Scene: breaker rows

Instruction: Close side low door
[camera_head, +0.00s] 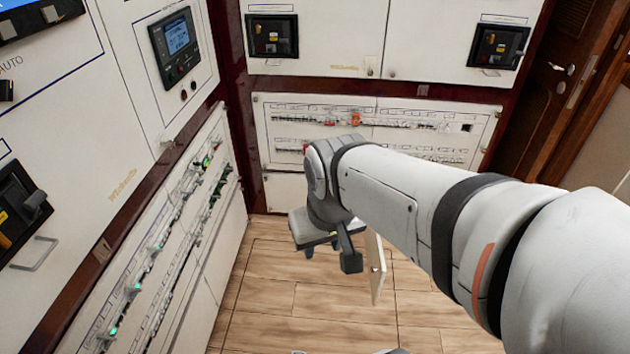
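A low white door leaf (375,268) stands open, jutting out from the low part of the back cabinet over the wooden floor. It is seen nearly edge-on, with a small knob on its face. The forearm hides its upper part and hinge side. My gripper (328,254) points down just left of the door leaf, low over the floor. Dark parts show at its lower end, but whether the fingers are apart or together is unclear. I cannot tell whether it touches the door.
The back breaker panel (283,120) is behind my arm, with a closed white low panel (287,192) below it at left. The left cabinet carries a row of breakers with green lights (157,247). A brown wooden door (560,75) is at right. Wooden floor (290,300) is clear in front.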

